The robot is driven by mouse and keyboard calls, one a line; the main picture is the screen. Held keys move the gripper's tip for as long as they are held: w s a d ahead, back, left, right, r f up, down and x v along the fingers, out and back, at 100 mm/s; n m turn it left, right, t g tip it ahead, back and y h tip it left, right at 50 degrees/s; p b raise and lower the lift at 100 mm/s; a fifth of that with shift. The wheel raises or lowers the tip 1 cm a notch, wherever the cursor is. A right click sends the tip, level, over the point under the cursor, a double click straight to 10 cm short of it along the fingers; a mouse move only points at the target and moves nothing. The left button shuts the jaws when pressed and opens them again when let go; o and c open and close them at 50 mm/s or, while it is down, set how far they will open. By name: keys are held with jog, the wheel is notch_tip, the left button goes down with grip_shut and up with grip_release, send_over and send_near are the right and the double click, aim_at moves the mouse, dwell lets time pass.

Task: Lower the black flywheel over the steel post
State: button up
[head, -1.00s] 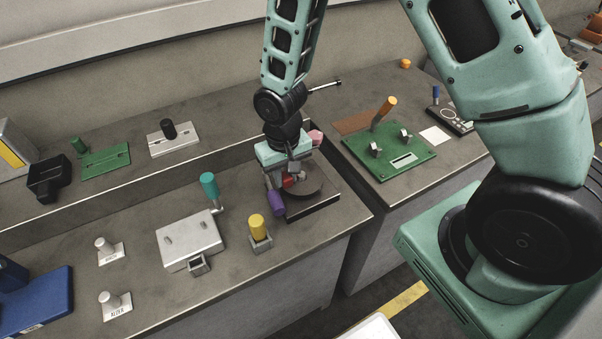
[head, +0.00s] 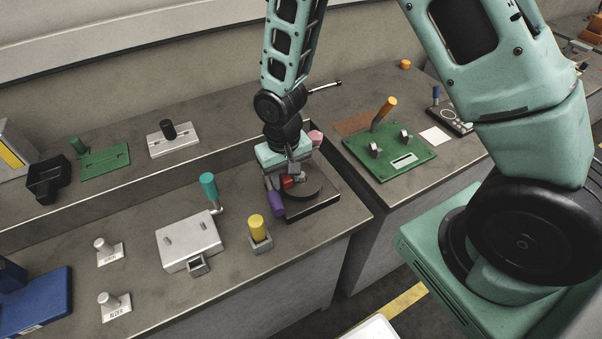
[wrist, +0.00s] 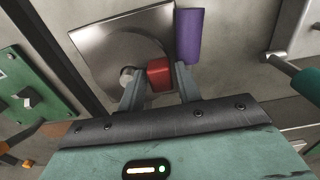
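The black flywheel (head: 306,187) is a dark round disc low over a dark square base (head: 318,209). The disc also shows in the wrist view (wrist: 128,45), where it looks brown-grey and shiny. A pale round post end (wrist: 127,75) shows near its middle, so the disc appears to be around the steel post. How closely it rests on the base is hidden. My gripper (wrist: 158,76) points down at the disc's edge, with a red block (wrist: 159,72) between its fingers. The fingers are close beside the block; contact is not clear.
A purple cylinder (head: 277,203) stands close beside the base and my fingers. A yellow-handled piece (head: 258,229) and a grey box with a teal handle (head: 209,187) are to the left. A raised ledge runs behind.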

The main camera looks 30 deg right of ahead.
jog(key=shift+r, duration=0.1)
notch_tip(320, 180, up, 17)
jog(key=b, duration=0.2)
jog(key=s+a+n, duration=0.3)
jog(key=s+n, duration=0.1)
jog(key=s, duration=0.6)
jog(key=s+a+r+n, duration=0.1)
jog(key=s+a+n, duration=0.2)
jog(key=s, duration=0.7)
jog(key=shift+a+r+n+y, duration=0.15)
jog(key=shift+r+n+y, duration=0.15)
jog(key=shift+n, duration=0.1)
